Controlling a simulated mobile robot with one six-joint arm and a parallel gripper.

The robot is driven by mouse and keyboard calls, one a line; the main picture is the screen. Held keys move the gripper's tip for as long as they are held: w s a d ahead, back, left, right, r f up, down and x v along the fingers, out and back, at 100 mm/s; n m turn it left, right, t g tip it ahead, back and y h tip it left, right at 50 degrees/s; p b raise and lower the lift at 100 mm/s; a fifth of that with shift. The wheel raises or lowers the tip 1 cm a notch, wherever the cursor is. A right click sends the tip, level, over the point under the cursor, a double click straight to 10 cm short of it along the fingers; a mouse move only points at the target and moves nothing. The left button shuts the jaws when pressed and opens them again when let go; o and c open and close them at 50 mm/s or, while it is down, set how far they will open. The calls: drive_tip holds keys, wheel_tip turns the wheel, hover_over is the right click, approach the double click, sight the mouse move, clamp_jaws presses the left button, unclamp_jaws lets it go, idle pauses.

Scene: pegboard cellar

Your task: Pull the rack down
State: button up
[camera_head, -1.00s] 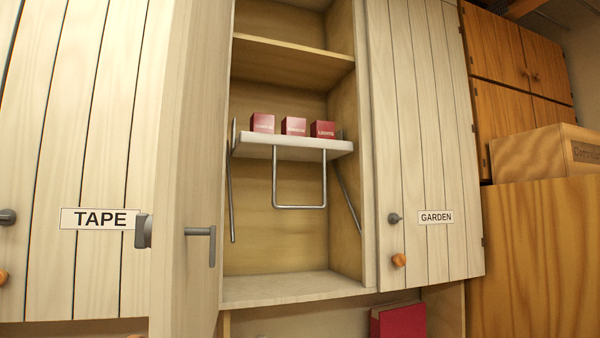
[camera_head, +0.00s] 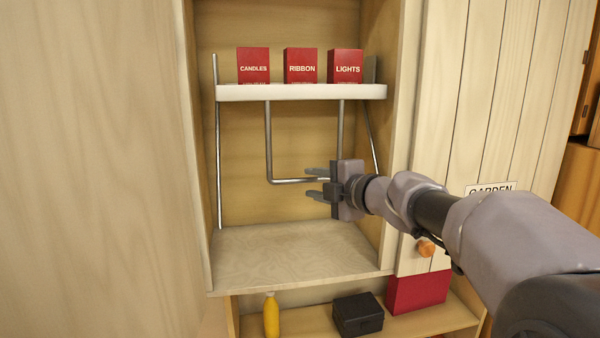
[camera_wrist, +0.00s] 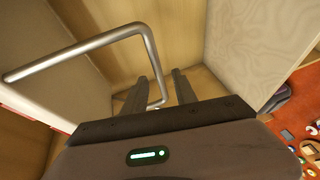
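The rack is a white shelf (camera_head: 300,93) inside the open cabinet, with a U-shaped metal handle (camera_head: 268,145) hanging below it. Three red boxes stand upright on it: candles (camera_head: 253,66), ribbon (camera_head: 300,66) and lights (camera_head: 345,67). My gripper (camera_head: 312,183) reaches in from the right at the handle's lower bar, near its right corner. Its fingers are apart, and the bar appears to run between them. In the wrist view the handle (camera_wrist: 85,47) leads down between the two spread fingers (camera_wrist: 160,75); whether they touch it I cannot tell.
The cabinet floor (camera_head: 295,255) below the rack is bare. The garden door (camera_head: 480,120) is closed on the right, with an orange knob (camera_head: 426,247). Below stand a yellow bottle (camera_head: 271,316), a black box (camera_head: 358,314) and a red box (camera_head: 418,290).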

sight(300, 179)
drive_tip(key=x, duration=0.3)
drive_tip(key=p+x, duration=0.1)
drive_tip(key=x, duration=0.3)
drive_tip(key=shift+a+r, duration=0.2)
drive_tip(key=shift+a, duration=0.05)
drive_tip(key=shift+w+d+f, duration=0.1)
drive_tip(key=shift+w+f, duration=0.05)
drive_tip(key=shift+w, duration=0.2)
drive_tip(key=shift+s, duration=0.25)
drive_tip(key=shift+c, duration=0.8)
clamp_jaws()
